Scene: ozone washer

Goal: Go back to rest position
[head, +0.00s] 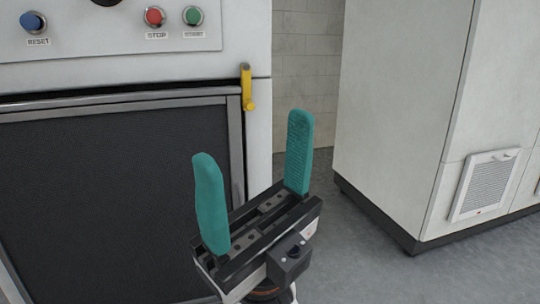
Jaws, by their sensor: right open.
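My right gripper (254,170) is in the lower middle of the head view, with its two teal fingers pointing up and spread wide apart. It is open and nothing is between the fingers. It is in front of the right edge of the washer's dark door (110,205), covering part of that edge. A yellow handle (248,88) is at the door's upper right corner, above and apart from the gripper. My left gripper does not show.
The washer's panel has a blue RESET button (33,22), a red STOP button (155,17) and a green button (193,16). A tall pale cabinet (400,100) with a vent (485,186) stands at right. Grey floor (365,270) is clear between them.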

